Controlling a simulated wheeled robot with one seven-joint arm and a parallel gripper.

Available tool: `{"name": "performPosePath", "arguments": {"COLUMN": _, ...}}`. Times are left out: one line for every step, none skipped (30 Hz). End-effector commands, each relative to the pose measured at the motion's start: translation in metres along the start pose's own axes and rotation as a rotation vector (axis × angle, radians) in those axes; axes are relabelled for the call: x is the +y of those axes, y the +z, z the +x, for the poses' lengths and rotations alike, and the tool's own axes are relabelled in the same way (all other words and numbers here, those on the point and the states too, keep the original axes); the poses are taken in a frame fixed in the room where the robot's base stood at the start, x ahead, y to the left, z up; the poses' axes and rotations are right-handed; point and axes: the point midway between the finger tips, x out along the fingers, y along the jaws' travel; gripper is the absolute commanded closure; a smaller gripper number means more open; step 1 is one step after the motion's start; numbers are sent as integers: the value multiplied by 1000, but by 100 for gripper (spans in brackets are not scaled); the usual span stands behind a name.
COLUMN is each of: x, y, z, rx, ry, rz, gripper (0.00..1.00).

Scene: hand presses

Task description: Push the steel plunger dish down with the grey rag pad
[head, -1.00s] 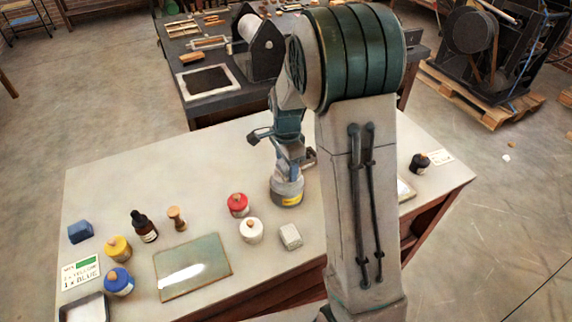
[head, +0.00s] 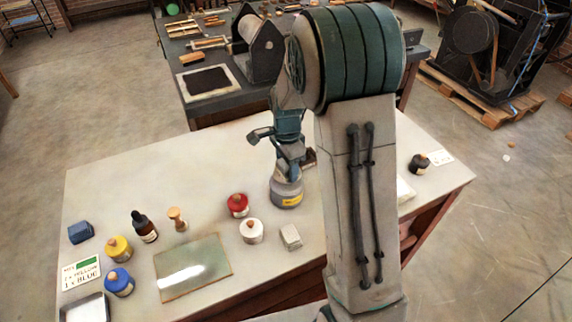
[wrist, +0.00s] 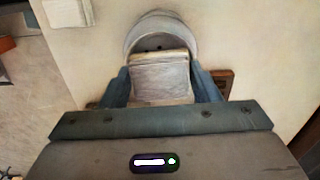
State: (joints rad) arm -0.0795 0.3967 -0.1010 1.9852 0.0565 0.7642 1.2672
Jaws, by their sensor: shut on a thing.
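The plunger can (head: 286,196), a grey steel can with a yellow label, stands on the pale bench beneath my gripper (head: 289,174). In the wrist view the round steel dish (wrist: 160,24) shows beyond the fingers. My gripper (wrist: 160,85) is shut on the grey rag pad (wrist: 160,77), a pale grey block between two blue-grey fingers. The pad overlaps the near part of the dish and hides it. I cannot tell whether the pad touches the dish or how far down the dish is.
A pale block (head: 291,236), a white jar (head: 251,231) and a red-lidded jar (head: 238,205) stand near the can. A glass plate (head: 193,267), a dark bottle (head: 144,227) and yellow and blue jars (head: 119,283) are further left. The bench's back left is clear.

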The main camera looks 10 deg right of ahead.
Motion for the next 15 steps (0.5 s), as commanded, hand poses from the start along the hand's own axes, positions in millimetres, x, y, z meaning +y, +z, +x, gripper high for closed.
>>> {"name": "performPosePath", "arguments": {"x": 0, "y": 0, "z": -6, "rx": 0, "ry": 1, "rz": 0, "gripper": 62}}
{"name": "performPosePath", "arguments": {"x": 0, "y": 0, "z": -9, "rx": 0, "ry": 0, "rz": 0, "gripper": 62}}
{"name": "performPosePath", "arguments": {"x": 0, "y": 0, "z": -13, "rx": 0, "ry": 0, "rz": 0, "gripper": 62}}
{"name": "performPosePath", "arguments": {"x": 0, "y": 0, "z": -15, "rx": 0, "ry": 0, "rz": 0, "gripper": 62}}
{"name": "performPosePath", "arguments": {"x": 0, "y": 0, "z": -18, "rx": 0, "ry": -1, "rz": 0, "gripper": 62}}
{"name": "performPosePath", "arguments": {"x": 0, "y": 0, "z": -21, "rx": 0, "ry": -1, "rz": 0, "gripper": 62}}
{"name": "performPosePath", "arguments": {"x": 0, "y": 0, "z": -24, "rx": 0, "ry": -1, "rz": 0, "gripper": 62}}
{"name": "performPosePath", "arguments": {"x": 0, "y": 0, "z": -26, "rx": 0, "ry": -1, "rz": 0, "gripper": 62}}
{"name": "performPosePath", "arguments": {"x": 0, "y": 0, "z": -29, "rx": 1, "ry": -1, "rz": 0, "gripper": 62}}
{"name": "performPosePath", "arguments": {"x": 0, "y": 0, "z": -32, "rx": 1, "ry": -1, "rz": 0, "gripper": 62}}
{"name": "performPosePath", "arguments": {"x": 0, "y": 0, "z": -34, "rx": 1, "ry": -1, "rz": 0, "gripper": 62}}
{"name": "performPosePath", "arguments": {"x": 0, "y": 0, "z": -37, "rx": 0, "ry": -1, "rz": 0, "gripper": 62}}
{"name": "performPosePath", "arguments": {"x": 0, "y": 0, "z": -40, "rx": 0, "ry": -1, "rz": 0, "gripper": 62}}
{"name": "performPosePath", "arguments": {"x": 0, "y": 0, "z": -42, "rx": 0, "ry": -1, "rz": 0, "gripper": 62}}
{"name": "performPosePath", "arguments": {"x": 0, "y": 0, "z": -45, "rx": 0, "ry": -1, "rz": 0, "gripper": 62}}
